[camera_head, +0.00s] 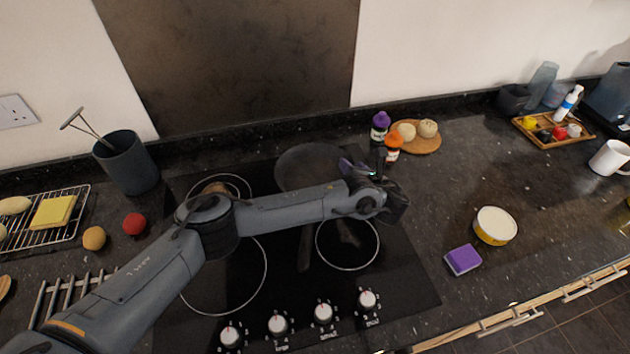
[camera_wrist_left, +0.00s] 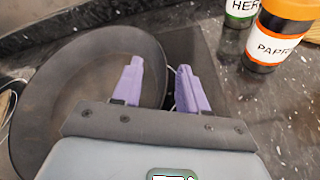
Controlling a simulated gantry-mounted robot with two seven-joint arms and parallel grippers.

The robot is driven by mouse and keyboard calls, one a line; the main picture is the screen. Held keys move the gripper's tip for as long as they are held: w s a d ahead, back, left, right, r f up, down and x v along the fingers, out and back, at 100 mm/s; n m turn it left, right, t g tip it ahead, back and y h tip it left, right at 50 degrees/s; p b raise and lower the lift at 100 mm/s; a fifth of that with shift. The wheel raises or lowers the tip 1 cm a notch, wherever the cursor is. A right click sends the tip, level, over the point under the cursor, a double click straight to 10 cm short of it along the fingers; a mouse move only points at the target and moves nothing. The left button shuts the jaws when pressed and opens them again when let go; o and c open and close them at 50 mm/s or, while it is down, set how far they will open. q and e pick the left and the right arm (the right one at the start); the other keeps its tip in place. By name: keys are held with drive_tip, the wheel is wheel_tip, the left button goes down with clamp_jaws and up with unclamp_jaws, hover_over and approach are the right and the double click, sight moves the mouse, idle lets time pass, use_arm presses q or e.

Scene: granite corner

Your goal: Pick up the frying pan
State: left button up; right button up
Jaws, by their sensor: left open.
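The dark frying pan (camera_head: 300,163) sits on the black cooktop at its back right. Its handle shows below my arm and points toward the front. In the left wrist view the pan (camera_wrist_left: 60,95) fills the left side. My left gripper (camera_head: 366,163) is open and empty at the pan's right side, with its arm crossing over the pan. In the left wrist view its purple fingers (camera_wrist_left: 160,84) are apart; the left one overlaps the pan and the pan's right rim shows between them. I cannot tell whether they touch it. My right gripper is not in view.
An orange-capped jar (camera_head: 394,147) and a purple-capped jar (camera_head: 380,127) stand close behind the gripper, beside a round board (camera_head: 425,145). A purple sponge (camera_head: 463,260) and a yellow tub (camera_head: 495,226) lie right of the cooktop. The counter between is clear.

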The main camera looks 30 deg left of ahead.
use_arm(q)
clamp_jaws()
drive_tip(key=shift+r, duration=0.2)
idle(0.4)
